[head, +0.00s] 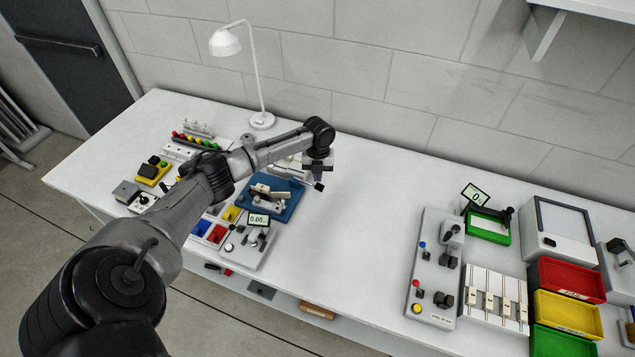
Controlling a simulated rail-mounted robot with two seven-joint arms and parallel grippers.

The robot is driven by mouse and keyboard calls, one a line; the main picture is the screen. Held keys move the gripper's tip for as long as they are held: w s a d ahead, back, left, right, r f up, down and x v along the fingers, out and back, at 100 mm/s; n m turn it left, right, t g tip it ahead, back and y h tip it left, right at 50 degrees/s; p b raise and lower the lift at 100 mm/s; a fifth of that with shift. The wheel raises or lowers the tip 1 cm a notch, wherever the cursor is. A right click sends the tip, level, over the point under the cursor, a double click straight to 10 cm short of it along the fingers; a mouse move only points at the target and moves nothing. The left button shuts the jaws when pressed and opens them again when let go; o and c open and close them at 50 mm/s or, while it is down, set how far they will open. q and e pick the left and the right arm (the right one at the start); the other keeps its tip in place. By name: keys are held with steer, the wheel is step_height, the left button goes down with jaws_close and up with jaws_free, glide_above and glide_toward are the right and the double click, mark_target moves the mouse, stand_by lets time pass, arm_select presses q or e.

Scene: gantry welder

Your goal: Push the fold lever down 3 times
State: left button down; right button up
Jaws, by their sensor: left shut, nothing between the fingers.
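A blue-based fixture (283,212) with a metal and beige mechanism on top stands on the white table, left of centre. I take it to carry the fold lever, but the lever cannot be made out clearly at this size. My left arm reaches in from the lower left over the table. My left gripper (318,181) is shut and empty, above and just right of the back of the blue fixture. I cannot tell whether it touches anything. My right gripper is out of view.
A small display (259,219) stands in front of the blue fixture. A white lamp (262,120) stands behind. Left are buttons and coloured trays, partly hidden by my arm. Right are a grey control panel (430,270) and red, yellow and green bins (566,307). The table's middle is clear.

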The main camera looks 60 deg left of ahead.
arm_select(q)
steer(key=shift+w+a+r, duration=0.2)
steer(key=shift+w+a, duration=0.15)
steer(key=shift+a, duration=0.2)
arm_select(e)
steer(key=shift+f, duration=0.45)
arm_select(q)
steer(key=shift+r, duration=0.1)
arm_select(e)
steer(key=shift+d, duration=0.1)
arm_select(q)
step_height(320, 180, up, 14)
steer(key=a, duration=0.1)
steer(key=shift+w+f, duration=0.2)
steer(key=shift+w, duration=0.2)
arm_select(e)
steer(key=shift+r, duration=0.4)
